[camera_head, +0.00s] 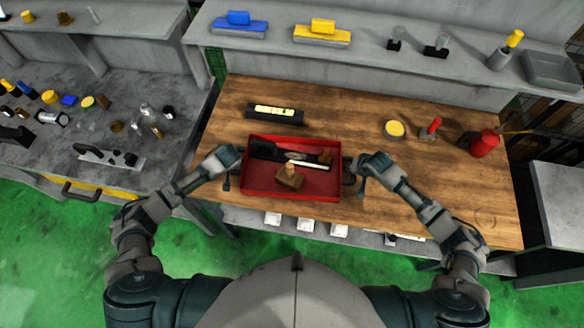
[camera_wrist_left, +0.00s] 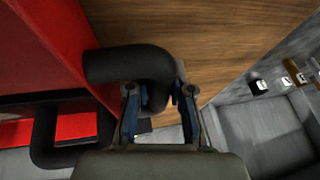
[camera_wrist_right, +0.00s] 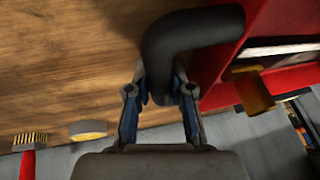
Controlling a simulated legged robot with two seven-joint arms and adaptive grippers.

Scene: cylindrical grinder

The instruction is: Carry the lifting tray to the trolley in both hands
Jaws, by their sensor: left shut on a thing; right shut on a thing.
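The red lifting tray (camera_head: 322,187) is at the front left part of the wooden bench, near its front edge. It holds a brown wooden-looking block (camera_head: 289,179), a white stick-like item (camera_head: 307,164) and dark tools. My left gripper (camera_head: 229,168) is at the tray's left side, shut on its black handle (camera_wrist_left: 128,65). My right gripper (camera_head: 358,170) is at the right side, shut on the other black handle (camera_wrist_right: 190,32). I cannot tell whether the tray touches the bench. The trolley is not clearly identifiable.
A level (camera_head: 274,114) lies behind the tray on the wooden bench (camera_head: 420,190). A yellow-topped tin (camera_head: 394,129), a red-handled tool (camera_head: 431,129) and a red oil can (camera_head: 483,143) stand to the right. A grey bench (camera_head: 110,85) with small parts is at left. Green floor shows in front.

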